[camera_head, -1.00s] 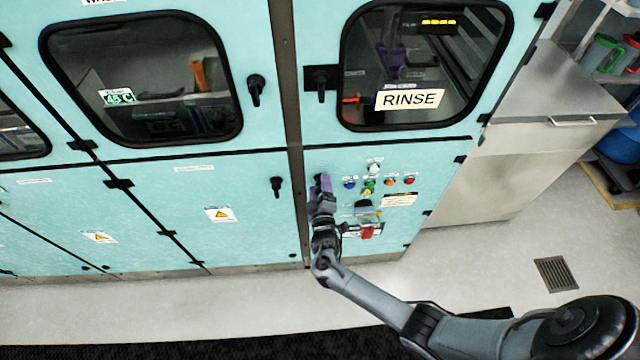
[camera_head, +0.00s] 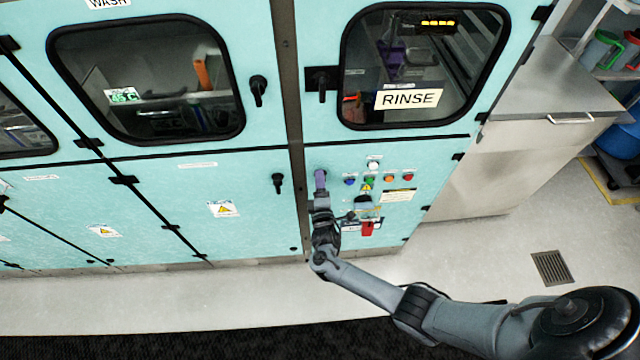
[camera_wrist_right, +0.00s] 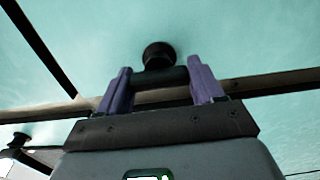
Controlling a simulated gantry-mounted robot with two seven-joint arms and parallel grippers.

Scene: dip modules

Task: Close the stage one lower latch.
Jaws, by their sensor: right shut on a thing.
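My right gripper (camera_head: 320,178) is at the left edge of the teal lower panel (camera_head: 420,165) under the RINSE window. In the right wrist view, its two purple fingers (camera_wrist_right: 161,86) are shut on a black latch handle (camera_wrist_right: 160,76). The handle lies across the gap between them, with its round black hub (camera_wrist_right: 158,54) just beyond, against the teal panel. In the head view my gripper hides this latch. Another black lower latch (camera_head: 277,184), pointing down, is on the panel to the left. My left gripper is not in view.
Several coloured buttons (camera_head: 370,180) and a red switch (camera_head: 367,228) are just right of my right gripper. Upper latches (camera_head: 258,90) and (camera_head: 321,85) sit beside the windows. A dark vertical post (camera_head: 293,110) separates the panels. The floor in front is clear.

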